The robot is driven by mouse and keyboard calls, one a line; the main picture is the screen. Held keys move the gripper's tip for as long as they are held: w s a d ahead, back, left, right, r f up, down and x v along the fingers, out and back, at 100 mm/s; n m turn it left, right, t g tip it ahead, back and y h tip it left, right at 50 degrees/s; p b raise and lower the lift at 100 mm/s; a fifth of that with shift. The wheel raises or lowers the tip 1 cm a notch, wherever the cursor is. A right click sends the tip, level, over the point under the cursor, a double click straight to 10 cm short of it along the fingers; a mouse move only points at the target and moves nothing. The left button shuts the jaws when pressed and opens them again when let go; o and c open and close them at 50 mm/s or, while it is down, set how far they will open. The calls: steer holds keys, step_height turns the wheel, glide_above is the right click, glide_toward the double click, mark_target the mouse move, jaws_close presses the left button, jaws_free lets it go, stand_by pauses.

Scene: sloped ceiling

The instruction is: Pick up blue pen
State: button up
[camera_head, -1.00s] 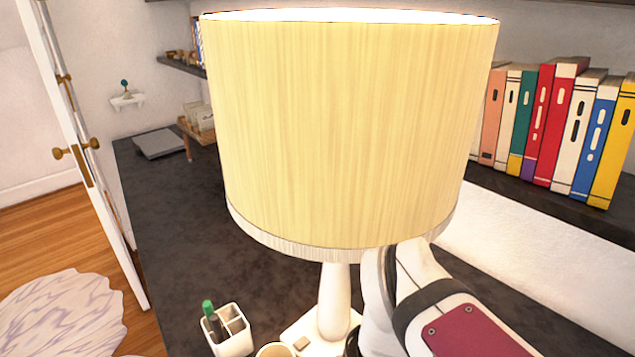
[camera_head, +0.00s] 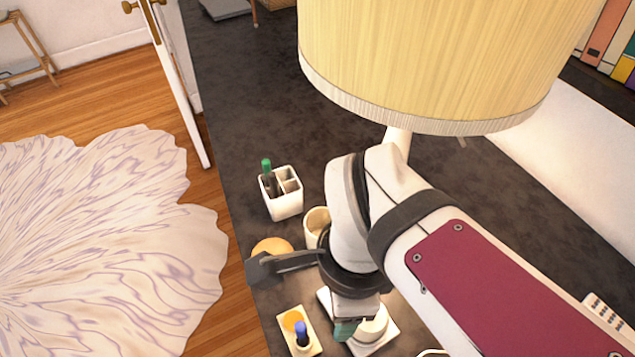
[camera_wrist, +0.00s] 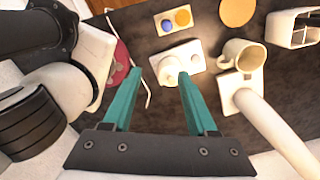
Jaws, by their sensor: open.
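The blue pen (camera_head: 301,333) stands upright near the bottom of the head view, with its blue end up, in a small cream holder (camera_head: 317,347) that also has an orange disc. In the wrist view it is a blue dot (camera_wrist: 167,26), seen end-on at the top. My gripper (camera_wrist: 159,74) is open and empty, its two teal fingers apart. The pen lies beyond the fingertips and is not between them. In the head view one teal finger (camera_head: 345,330) shows to the right of the pen; the rest is hidden by my wrist.
A white stand with a round cup (camera_wrist: 169,70) lies just ahead of the fingers. A mug (camera_wrist: 243,56), an orange coaster (camera_wrist: 237,9) and a white pen caddy (camera_head: 284,203) with a green pen are nearby. The large lamp (camera_head: 430,70) stands behind my arm.

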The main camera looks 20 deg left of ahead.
mark_target(302, 332)
steer(key=s+a+m, duration=0.1)
steer(key=a+m, duration=0.3)
steer(key=a, duration=0.1)
step_height(302, 332, down, 15)
steer(key=shift+s+a+r, duration=0.1)
steer(key=shift+s, duration=0.05)
jaws_close()
